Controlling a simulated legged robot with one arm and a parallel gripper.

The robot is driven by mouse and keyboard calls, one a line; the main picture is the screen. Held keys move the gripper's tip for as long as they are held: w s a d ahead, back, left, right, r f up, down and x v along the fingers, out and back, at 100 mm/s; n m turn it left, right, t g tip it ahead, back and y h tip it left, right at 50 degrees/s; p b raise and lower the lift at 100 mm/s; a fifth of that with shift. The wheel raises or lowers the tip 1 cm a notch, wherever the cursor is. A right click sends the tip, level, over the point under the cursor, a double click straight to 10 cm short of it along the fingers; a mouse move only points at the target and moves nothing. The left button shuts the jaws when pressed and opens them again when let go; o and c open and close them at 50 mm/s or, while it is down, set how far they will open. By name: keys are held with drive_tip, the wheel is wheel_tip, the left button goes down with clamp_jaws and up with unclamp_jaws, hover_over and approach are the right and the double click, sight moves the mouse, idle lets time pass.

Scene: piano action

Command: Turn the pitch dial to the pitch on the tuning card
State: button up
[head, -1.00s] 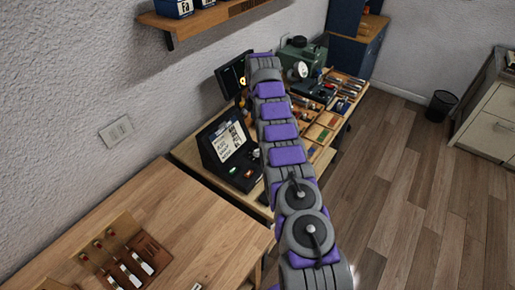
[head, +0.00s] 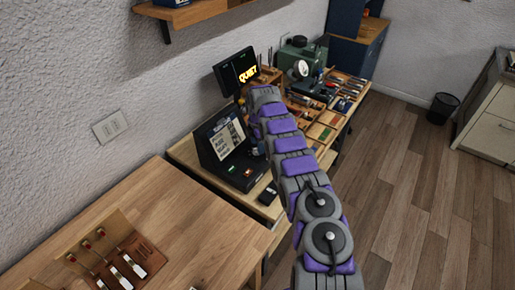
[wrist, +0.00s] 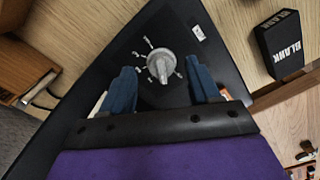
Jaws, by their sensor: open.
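The pitch dial (wrist: 160,66) is a grey round knob with a raised grip bar and marks around it, on a dark panel, in the wrist view. My gripper (wrist: 163,78) is open, with one blue finger on each side of the dial's lower part; I cannot tell if they touch it. In the head view the dial is hidden by my arm. A dark console (head: 205,160) carries a white card with writing (head: 228,138), which may be the tuning card; its text is too small to read.
A black block marked "BLANK" (wrist: 282,42) lies right of the panel. A green machine (head: 300,58) and trays of tools (head: 340,95) are farther back. A wooden table (head: 150,225) is in front.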

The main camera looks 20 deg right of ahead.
drive_tip(key=shift+f, duration=0.9)
drive_tip(key=c, duration=1)
